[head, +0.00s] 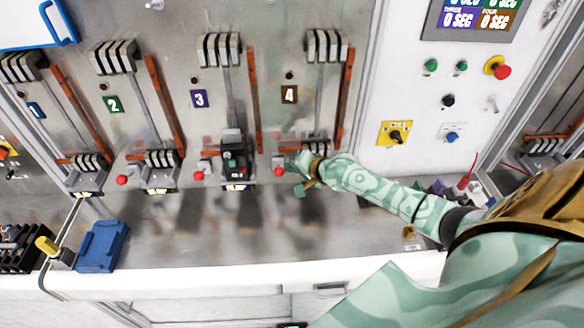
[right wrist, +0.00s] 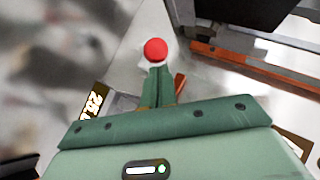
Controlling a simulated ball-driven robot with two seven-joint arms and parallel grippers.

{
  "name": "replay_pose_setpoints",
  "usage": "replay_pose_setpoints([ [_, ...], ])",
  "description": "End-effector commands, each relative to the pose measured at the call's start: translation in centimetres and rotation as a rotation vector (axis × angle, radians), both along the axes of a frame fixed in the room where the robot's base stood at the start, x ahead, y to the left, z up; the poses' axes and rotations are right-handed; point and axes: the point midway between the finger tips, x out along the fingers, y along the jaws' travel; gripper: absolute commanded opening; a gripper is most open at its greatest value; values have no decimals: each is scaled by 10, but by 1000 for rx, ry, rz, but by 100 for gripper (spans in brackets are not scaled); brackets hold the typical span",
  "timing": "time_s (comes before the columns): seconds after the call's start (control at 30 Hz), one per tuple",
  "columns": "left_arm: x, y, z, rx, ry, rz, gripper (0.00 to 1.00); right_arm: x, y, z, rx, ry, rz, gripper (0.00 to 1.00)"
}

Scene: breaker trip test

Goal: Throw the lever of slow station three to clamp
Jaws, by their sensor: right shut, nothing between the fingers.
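Station three carries a purple "3" plate (head: 198,99) in the head view. A small black and green breaker (head: 235,155) sits in its lower block. The red-knobbed lever (head: 278,171) lies to the lower right of this block, between stations three and four. My right gripper (head: 299,171) is just right of that red knob. In the right wrist view the red knob (right wrist: 155,50) is straight ahead of my right fingertips (right wrist: 158,72), which are shut together with nothing between them. I cannot tell whether they touch the lever. My left gripper is not in view.
Other red knobs (head: 198,176) stand along the lower row to the left. Orange bars (head: 253,100) run down the panel beside each station. A blue box (head: 101,246) lies at the lower left. The grey surface below the stations is mostly clear.

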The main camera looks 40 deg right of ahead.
Motion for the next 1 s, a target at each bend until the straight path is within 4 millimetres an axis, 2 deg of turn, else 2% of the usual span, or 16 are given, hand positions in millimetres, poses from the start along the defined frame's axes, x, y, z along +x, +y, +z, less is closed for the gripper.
replay_pose_setpoints([
  [0.1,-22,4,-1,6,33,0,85,1,1,-1,-1,-1,0,0],
  [0.17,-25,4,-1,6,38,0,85,1,1,-1,-1,-1,0,0],
  [0.5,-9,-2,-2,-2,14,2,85,-1,2,-3,-9,-12,0,0],
  [1.0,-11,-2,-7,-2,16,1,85,-5,5,-10,-52,-87,0,0],
])
